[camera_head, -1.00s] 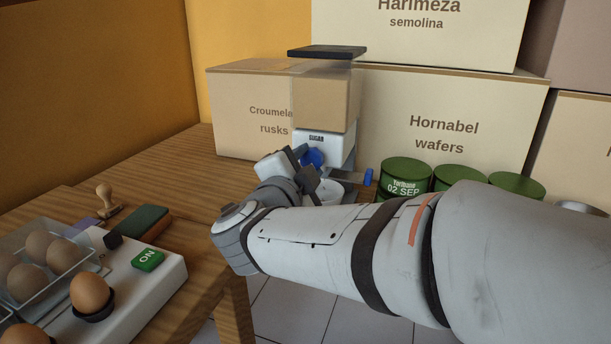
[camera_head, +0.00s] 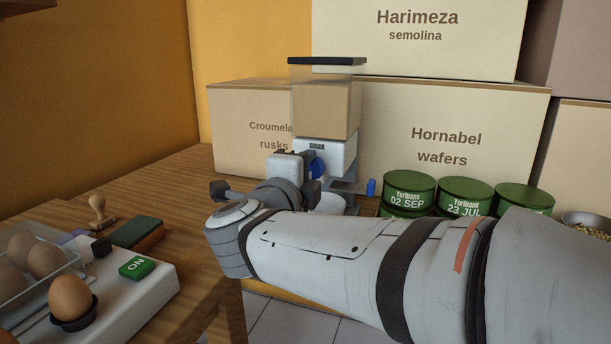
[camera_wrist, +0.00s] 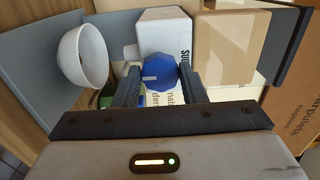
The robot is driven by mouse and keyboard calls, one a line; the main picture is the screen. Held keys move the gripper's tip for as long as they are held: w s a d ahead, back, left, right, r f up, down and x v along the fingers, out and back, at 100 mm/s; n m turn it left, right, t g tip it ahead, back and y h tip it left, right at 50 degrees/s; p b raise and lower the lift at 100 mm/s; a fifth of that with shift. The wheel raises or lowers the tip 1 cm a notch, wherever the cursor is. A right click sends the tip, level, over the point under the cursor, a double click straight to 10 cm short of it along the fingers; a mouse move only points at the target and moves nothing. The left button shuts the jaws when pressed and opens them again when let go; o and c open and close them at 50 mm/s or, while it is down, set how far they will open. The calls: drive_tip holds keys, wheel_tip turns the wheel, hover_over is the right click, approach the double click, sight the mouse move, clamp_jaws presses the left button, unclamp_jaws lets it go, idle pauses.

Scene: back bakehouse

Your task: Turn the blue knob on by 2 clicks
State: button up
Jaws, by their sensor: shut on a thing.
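The blue knob (camera_head: 317,168) is on the front of the white dispenser body (camera_head: 335,150) labelled sugar. In the head view my wrist partly hides it. In the wrist view the blue knob (camera_wrist: 160,72) sits between my two dark fingers, and a short white mark shows on its face. My gripper (camera_wrist: 159,84) is shut on the knob, one finger on each side. The wrist view is rolled, so the sugar label runs sideways. A white bowl (camera_wrist: 84,57) stands under the dispenser; my arm partly hides it in the head view.
Cardboard boxes (camera_head: 440,120) stand close behind the dispenser. Several green tins (camera_head: 465,195) stand to its right. At the left are a stamp (camera_head: 98,210), a white device with a green label (camera_head: 137,268), and eggs (camera_head: 70,297). Bare wooden table (camera_head: 180,185) lies between.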

idle(0.3)
drive_tip(key=o, duration=1)
drive_tip(key=shift+p+v, duration=1.15)
drive_tip(key=shift+v, duration=2.75)
